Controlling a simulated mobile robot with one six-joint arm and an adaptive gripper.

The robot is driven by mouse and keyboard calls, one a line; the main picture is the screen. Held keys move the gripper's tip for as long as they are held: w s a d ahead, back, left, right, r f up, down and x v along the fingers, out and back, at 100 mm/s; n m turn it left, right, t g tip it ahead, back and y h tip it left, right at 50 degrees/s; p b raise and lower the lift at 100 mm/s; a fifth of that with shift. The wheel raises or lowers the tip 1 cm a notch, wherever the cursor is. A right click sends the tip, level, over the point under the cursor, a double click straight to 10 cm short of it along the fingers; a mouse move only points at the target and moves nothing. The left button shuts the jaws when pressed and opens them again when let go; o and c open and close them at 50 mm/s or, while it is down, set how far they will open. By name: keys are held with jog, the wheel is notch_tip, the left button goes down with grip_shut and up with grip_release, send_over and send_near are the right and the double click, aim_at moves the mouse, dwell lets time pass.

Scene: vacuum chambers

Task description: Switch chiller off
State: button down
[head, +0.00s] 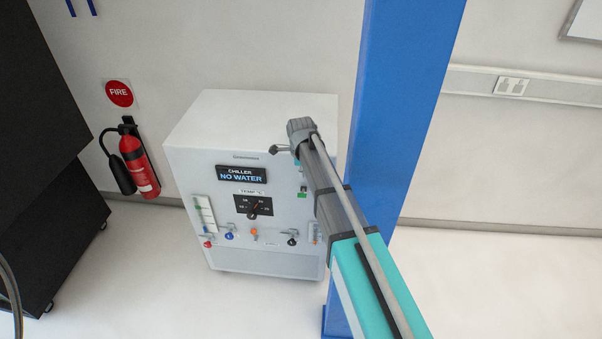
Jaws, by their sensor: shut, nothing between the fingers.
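The chiller (215,135) is a white cabinet against the wall. Its dark display (241,174) reads "CHILLER NO WATER". Below it is a black temperature dial (253,206) with a red pointer. A small green switch (302,193) shows at the right of the front panel, close beside my arm. My gripper (276,149) is small in the view, shut and empty, in front of the chiller's upper right part, above and right of the display. I cannot tell its distance from the panel. My arm hides part of the chiller's right side.
Along the panel's lower part are several valves, including a blue one (229,235) and a black one (292,239). A blue column (395,100) stands just right of the chiller. A red fire extinguisher (139,163) hangs at left, beside a black cabinet (45,130).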

aim_at(301, 195)
jog(key=shift+w+f+b, duration=0.2)
jog(key=shift+f+b, duration=1.4)
jog(key=shift+f, duration=0.05)
jog(key=shift+w+f+b, duration=0.15)
jog(key=shift+f+b, duration=1.4)
jog(key=shift+f, duration=0.15)
jog(key=shift+w+f+b, duration=0.2)
jog(key=shift+f+b, duration=1.4)
jog(key=shift+f, duration=0.05)
jog(key=shift+s+a+f, duration=0.15)
jog(key=shift+s+a, duration=0.05)
